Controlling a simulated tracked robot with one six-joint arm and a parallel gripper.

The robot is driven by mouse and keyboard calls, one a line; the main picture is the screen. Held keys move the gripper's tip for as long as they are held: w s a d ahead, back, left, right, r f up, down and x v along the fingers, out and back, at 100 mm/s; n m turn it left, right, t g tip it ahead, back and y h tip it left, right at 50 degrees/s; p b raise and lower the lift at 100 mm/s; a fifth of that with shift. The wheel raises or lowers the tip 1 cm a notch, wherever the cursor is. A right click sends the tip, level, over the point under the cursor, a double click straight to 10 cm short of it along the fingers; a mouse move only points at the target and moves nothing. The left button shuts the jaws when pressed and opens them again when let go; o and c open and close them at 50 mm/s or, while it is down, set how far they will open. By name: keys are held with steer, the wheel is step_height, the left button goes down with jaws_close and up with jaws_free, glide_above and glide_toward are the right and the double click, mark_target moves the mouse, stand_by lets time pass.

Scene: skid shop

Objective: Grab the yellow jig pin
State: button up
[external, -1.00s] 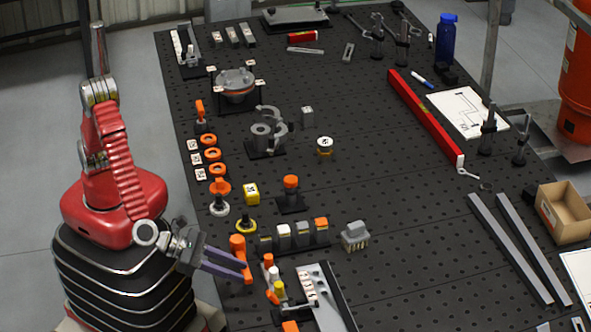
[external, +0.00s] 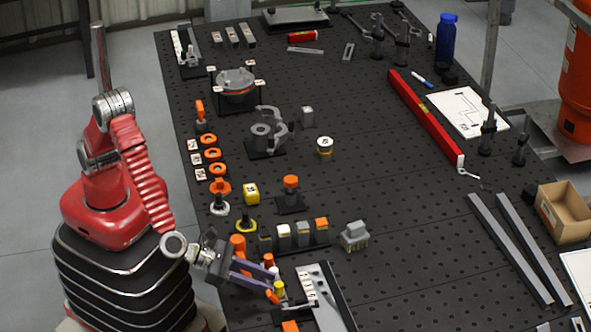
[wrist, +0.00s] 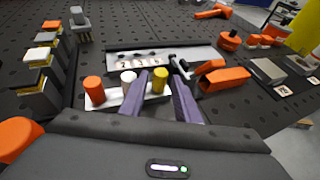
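The yellow jig pin (wrist: 160,78) stands upright in a light block (wrist: 100,101), beside a white pin (wrist: 128,77) and an orange pin (wrist: 93,87). It also shows in the external view (external: 279,288) near the bench's front left edge. My gripper (wrist: 163,78) is open, its two purple fingers on either side of the yellow pin in the wrist view. A gap shows between pin and right finger; the left finger looks very close, and I cannot tell if it touches. In the external view my gripper (external: 276,282) reaches over the pin row. The pin's lower part is partly hidden.
A grey plate with numbered labels (external: 325,300) lies just right of the pins. An orange clamp-like part (wrist: 222,76) is close to the right finger. A row of capped blocks (external: 302,236) stands behind.

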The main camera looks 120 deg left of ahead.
mark_target(279, 285)
steer(key=x, duration=0.5)
stand_by(0.5)
jaws_close()
